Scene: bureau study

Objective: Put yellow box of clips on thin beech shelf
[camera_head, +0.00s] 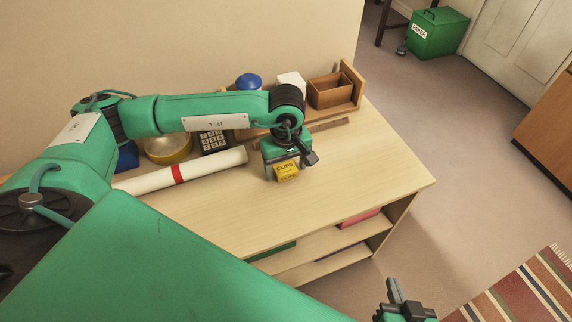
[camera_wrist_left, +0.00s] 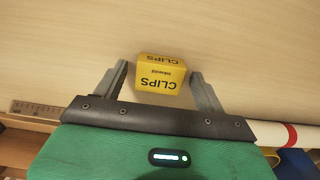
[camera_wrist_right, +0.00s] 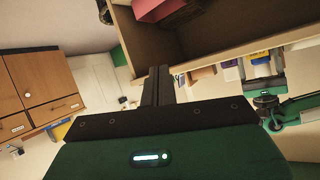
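The yellow box of clips (camera_head: 286,172) is at the bureau's top, beneath my left gripper (camera_head: 284,168). In the left wrist view the box (camera_wrist_left: 162,80) is between the two fingers (camera_wrist_left: 158,72), which stand apart with a visible gap at its left side. A low wooden shelf with an upright end (camera_head: 352,86) runs along the wall at the back of the top; I cannot tell whether this is the thin beech shelf. My right gripper (camera_head: 402,302) is empty beside the bureau's front; its fingers (camera_wrist_right: 157,85) are together.
On the back shelf are a blue object (camera_head: 248,81), a white box (camera_head: 291,82) and a brown box (camera_head: 329,91). A calculator (camera_head: 213,140), yellow bowl (camera_head: 168,150), white roll (camera_head: 185,172) and ruler (camera_head: 329,125) are nearby. The top's right front is clear.

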